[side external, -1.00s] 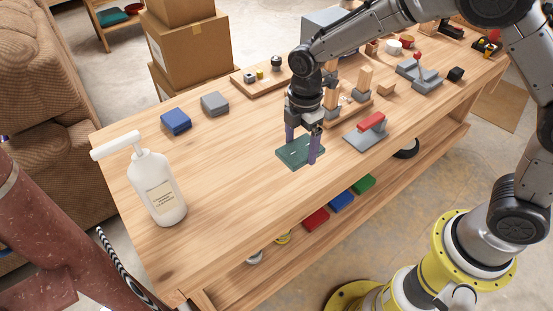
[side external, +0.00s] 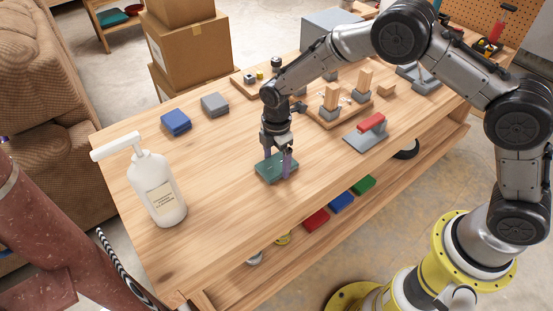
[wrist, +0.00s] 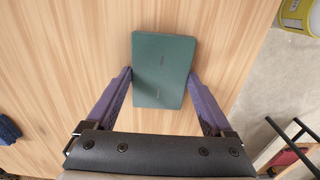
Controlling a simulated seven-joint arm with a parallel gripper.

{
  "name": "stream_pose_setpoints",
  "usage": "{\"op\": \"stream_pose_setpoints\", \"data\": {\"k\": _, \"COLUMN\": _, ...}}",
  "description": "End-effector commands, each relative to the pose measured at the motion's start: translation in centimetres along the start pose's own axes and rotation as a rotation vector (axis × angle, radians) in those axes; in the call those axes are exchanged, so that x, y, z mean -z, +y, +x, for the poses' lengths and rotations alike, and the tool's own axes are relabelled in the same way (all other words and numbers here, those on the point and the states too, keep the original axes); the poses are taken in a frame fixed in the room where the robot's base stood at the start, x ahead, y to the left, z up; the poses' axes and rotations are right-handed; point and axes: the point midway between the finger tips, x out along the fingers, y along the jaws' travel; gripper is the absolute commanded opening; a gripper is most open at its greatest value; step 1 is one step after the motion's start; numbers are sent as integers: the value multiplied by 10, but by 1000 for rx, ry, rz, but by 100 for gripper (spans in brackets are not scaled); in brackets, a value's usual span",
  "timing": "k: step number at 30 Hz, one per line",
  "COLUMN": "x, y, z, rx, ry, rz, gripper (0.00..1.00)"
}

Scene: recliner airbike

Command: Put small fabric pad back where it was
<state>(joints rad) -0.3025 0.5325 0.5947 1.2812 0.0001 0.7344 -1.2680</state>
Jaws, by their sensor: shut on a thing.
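The small fabric pad looks like a flat green-teal rectangular block (side external: 270,171). It is at or just above the wooden tabletop, right of the white bottle; I cannot tell if it touches the wood. My gripper (side external: 277,166) points down with its purple fingers on two opposite sides of the pad, shut on it. In the wrist view the pad (wrist: 163,72) sits between the two fingertips (wrist: 160,80), and its far part sticks out beyond them.
A white pump bottle (side external: 160,190) stands to the left. Blue (side external: 176,122) and grey (side external: 215,104) blocks lie behind. A grey block with a red handle (side external: 368,130) is to the right. The wood around the pad is clear, and the table's front edge is near.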

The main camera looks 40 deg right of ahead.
Motion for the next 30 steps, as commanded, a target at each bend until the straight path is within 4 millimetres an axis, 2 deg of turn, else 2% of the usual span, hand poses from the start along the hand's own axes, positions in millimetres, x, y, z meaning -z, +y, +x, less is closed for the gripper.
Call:
{"op": "stream_pose_setpoints", "data": {"k": 8, "x": 0, "y": 0, "z": 2, "rx": -1, "ry": 0, "rz": 0, "gripper": 20}}
{"op": "stream_pose_setpoints", "data": {"k": 9, "x": 0, "y": 0, "z": 2, "rx": -1, "ry": 0, "rz": 0, "gripper": 94}}
{"op": "stream_pose_setpoints", "data": {"k": 10, "x": 0, "y": 0, "z": 2, "rx": -1, "ry": 0, "rz": 0, "gripper": 99}}
{"op": "stream_pose_setpoints", "data": {"k": 20, "x": 0, "y": 1, "z": -3, "rx": -3, "ry": 1, "rz": 0, "gripper": 100}}
{"op": "stream_pose_setpoints", "data": {"k": 23, "x": 0, "y": 2, "z": -15, "rx": -6, "ry": 2, "rz": 0, "gripper": 100}}
{"op": "stream_pose_setpoints", "data": {"k": 30, "x": 0, "y": 1, "z": -63, "rx": -7, "ry": 2, "rz": 0, "gripper": 100}}
